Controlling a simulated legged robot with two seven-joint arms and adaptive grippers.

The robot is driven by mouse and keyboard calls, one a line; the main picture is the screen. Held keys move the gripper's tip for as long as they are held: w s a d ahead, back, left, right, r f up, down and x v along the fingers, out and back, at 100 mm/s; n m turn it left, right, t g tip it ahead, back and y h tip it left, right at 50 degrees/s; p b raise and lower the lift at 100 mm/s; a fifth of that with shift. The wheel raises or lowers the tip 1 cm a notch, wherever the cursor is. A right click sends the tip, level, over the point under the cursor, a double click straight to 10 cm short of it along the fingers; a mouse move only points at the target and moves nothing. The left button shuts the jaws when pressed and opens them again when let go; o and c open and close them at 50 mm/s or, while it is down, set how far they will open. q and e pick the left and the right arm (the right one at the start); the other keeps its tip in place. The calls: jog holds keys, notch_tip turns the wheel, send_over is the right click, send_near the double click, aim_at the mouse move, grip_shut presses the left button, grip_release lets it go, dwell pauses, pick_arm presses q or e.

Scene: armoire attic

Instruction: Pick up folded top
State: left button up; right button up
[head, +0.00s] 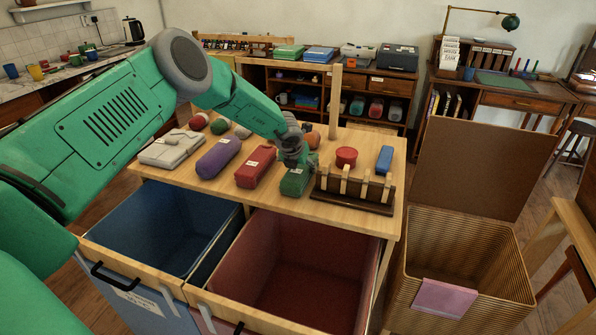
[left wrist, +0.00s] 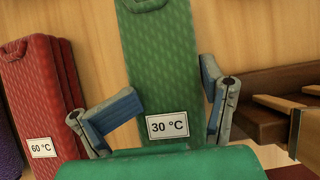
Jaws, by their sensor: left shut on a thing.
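My left gripper (head: 293,160) is over the wooden counter top. In the left wrist view its two blue-padded fingers (left wrist: 170,98) are on either side of a green container (left wrist: 160,60) labelled 30 °C and shut on it. The green container (head: 294,182) also shows in the head view at the counter's front edge, partly covered by the gripper. A pale grey folded garment (head: 172,148) lies at the counter's left end, well away from the gripper. I cannot tell for sure that it is the folded top. My right gripper is not in view.
A red container (head: 256,166), labelled 60 °C, and a purple one (head: 218,158) stand left of the green one. A dark peg rack (head: 352,190) stands close on the right. Open blue (head: 165,235) and red (head: 295,265) bins are below. A wicker basket (head: 470,255) stands right.

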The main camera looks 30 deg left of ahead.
pick_arm(q)
jog(key=shift+s+a+f+g, duration=0.1)
jog(key=shift+s+f+g, duration=0.2)
jog(key=shift+s+f, duration=0.15)
jog(key=shift+c, duration=0.7)
jog(key=shift+w+r, duration=0.15)
jog(key=shift+r, duration=0.35)
grip_shut()
jog(key=r, duration=0.6)
jog(key=a+r, duration=0.1)
jog(key=r, duration=0.2)
jog(key=shift+w+a+r, duration=0.1)
jog(key=shift+r, duration=0.05)
notch_tip(320, 180, up, 6)
jog(key=shift+d+r, duration=0.25)
jog(key=shift+o, duration=0.3)
grip_release()
jog(key=shift+a, duration=0.1)
jog(key=o, duration=1.2)
jog(key=shift+o, duration=0.2)
jog(key=shift+d+r, duration=0.2)
jog(key=shift+d, duration=0.25)
